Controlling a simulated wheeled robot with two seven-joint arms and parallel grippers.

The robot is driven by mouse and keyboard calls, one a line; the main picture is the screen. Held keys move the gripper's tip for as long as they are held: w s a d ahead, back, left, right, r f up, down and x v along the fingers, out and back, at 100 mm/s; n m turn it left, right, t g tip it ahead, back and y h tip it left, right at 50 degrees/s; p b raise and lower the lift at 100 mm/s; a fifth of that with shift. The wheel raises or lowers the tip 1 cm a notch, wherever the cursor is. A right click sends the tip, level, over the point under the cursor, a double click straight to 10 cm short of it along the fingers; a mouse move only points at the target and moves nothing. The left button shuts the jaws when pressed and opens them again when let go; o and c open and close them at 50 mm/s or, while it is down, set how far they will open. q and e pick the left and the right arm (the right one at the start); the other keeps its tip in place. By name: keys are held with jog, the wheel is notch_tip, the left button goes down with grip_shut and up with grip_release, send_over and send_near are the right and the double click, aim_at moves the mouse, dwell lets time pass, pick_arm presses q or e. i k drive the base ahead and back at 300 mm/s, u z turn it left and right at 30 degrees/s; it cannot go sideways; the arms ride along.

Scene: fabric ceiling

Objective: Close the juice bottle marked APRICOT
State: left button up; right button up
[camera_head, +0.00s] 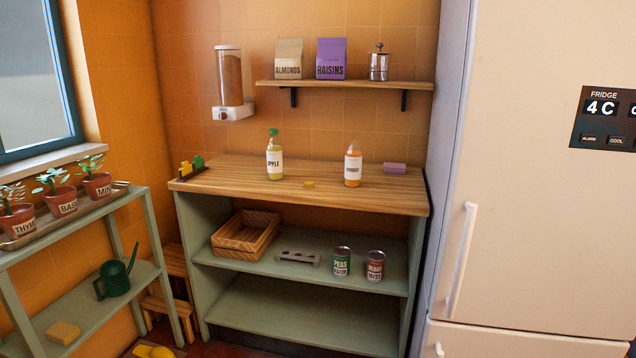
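A bottle with orange contents (353,168) stands upright on the wooden counter top, right of centre. Its white label is too small to read surely, but may say APRICOT. Its narrow top looks pale orange, and I see no clear cap on it. A small flat yellow piece (309,184) lies on the counter between the bottles; it may be a cap. A second bottle, marked APPLE (274,160), stands upright to the left with a green cap on. Neither of my grippers is in view.
The wooden counter (235,182) also bears a purple block (395,168) at right and a dark holder with green and yellow items (192,167) at left. A wall shelf (350,86) hangs above. The fridge (545,200) stands at right. The counter's front middle is clear.

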aim_at(352, 154)
jog(key=u, duration=0.1)
jog(key=i, duration=1.6)
jog(key=z, duration=0.9)
jog(key=i, duration=0.4)
jog(key=z, duration=0.15)
